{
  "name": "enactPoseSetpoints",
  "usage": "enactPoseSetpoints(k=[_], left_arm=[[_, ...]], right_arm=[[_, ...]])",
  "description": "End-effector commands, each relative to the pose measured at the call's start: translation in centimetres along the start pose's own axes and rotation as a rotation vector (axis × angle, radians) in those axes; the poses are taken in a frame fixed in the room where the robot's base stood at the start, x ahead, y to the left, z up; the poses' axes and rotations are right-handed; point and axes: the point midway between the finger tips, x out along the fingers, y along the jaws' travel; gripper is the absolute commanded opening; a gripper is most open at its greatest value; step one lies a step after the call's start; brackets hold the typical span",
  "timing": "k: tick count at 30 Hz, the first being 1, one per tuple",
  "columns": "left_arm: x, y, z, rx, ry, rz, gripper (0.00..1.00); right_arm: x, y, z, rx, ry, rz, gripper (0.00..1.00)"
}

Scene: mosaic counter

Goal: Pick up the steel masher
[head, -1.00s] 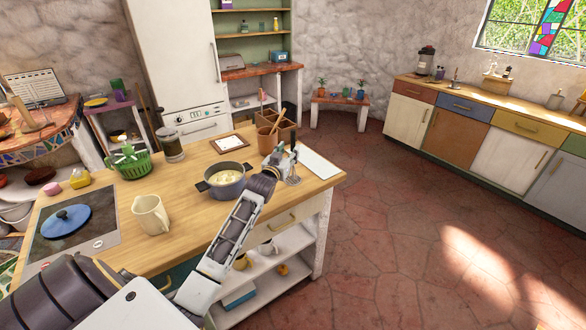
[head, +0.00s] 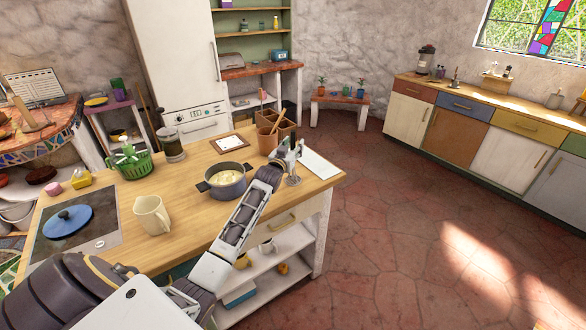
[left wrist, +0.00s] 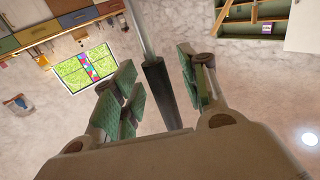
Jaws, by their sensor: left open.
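The steel masher (head: 293,180) shows in the head view near the right end of the wooden counter. Its wire end is low by the counter and its handle points up, partly behind my gripper. My left gripper (head: 287,154) is at its handle. In the left wrist view, the masher's black handle (left wrist: 162,90) and steel shaft run between the green-padded fingers of my left gripper (left wrist: 158,85). The fingers are open, with a gap on each side of the handle. My right gripper is not in view.
A pot of pale food (head: 225,180) stands left of my gripper. A utensil holder (head: 268,140) stands just behind it, and a white board (head: 320,164) lies to its right. A cream jug (head: 151,215) and green basket (head: 132,163) are further left.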

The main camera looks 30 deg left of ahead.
Motion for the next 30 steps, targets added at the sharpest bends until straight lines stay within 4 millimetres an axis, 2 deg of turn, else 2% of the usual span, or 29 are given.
enactPoseSetpoints(k=[10,20,30], left_arm=[[-0.02,0.0,-0.02,0.0,0.0,0.0,0.42],[-0.02,0.0,-0.02,0.0,0.0,0.0,0.0],[-0.01,0.0,-0.27,0.0,0.003,0.0,0.0]], right_arm=[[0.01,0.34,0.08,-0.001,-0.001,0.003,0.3],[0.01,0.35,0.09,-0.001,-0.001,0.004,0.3],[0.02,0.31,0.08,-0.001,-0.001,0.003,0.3]])
